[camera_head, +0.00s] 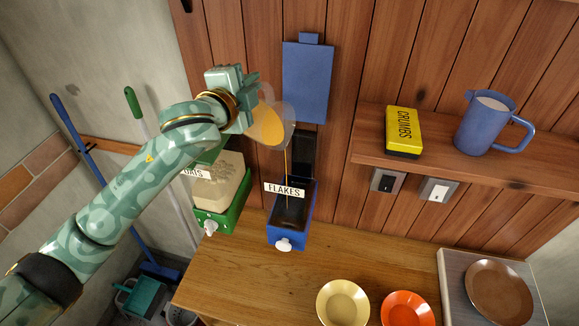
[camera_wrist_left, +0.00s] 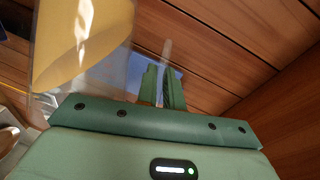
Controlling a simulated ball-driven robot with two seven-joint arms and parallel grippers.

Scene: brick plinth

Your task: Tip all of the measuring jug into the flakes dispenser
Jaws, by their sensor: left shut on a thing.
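The measuring jug (camera_head: 268,124) is clear, with orange-yellow contents. It is tilted, and a thin orange stream runs from it down into the blue dispenser (camera_head: 289,222) labelled FLAKES. The dispenser's inside looks dark. My left gripper (camera_head: 246,98) is shut on the jug and holds it above the dispenser. In the left wrist view the jug (camera_wrist_left: 82,45) fills the upper left, its yellow contents slanting, beside the green gripper fingers (camera_wrist_left: 163,88). My right gripper is in neither view.
A green dispenser (camera_head: 227,215) stands left of the FLAKES one. A blue panel (camera_head: 307,80) hangs on the wooden wall behind. A shelf (camera_head: 460,160) at right bears a yellow CRUMBS box (camera_head: 403,130) and a blue jug (camera_head: 483,125). Cream (camera_head: 342,303) and orange (camera_head: 407,308) bowls stand in front.

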